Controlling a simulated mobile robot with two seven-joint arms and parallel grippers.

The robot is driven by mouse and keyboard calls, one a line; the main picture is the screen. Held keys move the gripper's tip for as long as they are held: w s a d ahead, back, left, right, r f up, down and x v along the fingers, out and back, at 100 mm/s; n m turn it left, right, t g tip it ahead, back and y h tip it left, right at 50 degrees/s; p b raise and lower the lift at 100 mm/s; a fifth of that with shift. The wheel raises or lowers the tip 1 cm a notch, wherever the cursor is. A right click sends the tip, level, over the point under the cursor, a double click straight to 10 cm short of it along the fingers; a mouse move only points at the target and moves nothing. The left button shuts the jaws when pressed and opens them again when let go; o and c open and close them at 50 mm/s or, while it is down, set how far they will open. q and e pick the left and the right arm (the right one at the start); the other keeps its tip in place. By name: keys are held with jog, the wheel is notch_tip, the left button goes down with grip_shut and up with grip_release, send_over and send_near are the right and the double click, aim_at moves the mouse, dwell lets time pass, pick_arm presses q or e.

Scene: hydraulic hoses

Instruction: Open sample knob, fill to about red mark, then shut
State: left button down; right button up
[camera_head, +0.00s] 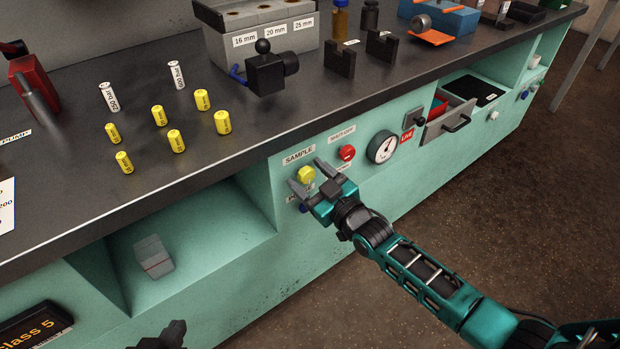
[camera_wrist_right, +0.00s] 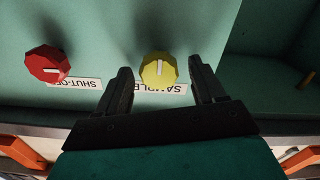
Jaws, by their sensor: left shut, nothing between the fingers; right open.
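The yellow sample knob (camera_head: 306,174) is on the green front panel under a SAMPLE label. My right gripper (camera_head: 309,177) is open in front of it, one finger on each side. In the right wrist view the knob (camera_wrist_right: 159,70) lies between the fingertips (camera_wrist_right: 160,66) with a gap on both sides, and its pale pointer line is about vertical. My left gripper (camera_head: 166,335) is shut and empty at the bottom edge, only partly in view.
A red shut-off knob (camera_head: 347,152) and a round gauge (camera_head: 382,147) sit right of the sample knob. A blue part (camera_head: 303,208) is partly hidden below my right gripper. Several yellow cylinders (camera_head: 176,140) stand on the dark worktop. An open drawer (camera_head: 447,125) juts out further right.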

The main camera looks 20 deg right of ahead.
jog(key=shift+c, duration=0.5)
jog(key=c, duration=1)
jog(key=shift+o, duration=0.2)
jog(key=shift+m+p, duration=0.3)
jog(key=shift+m, duration=1.6)
jog(key=shift+d+m+p, duration=0.15)
jog(key=shift+m+p, duration=0.2)
jog(key=shift+m, duration=1.75)
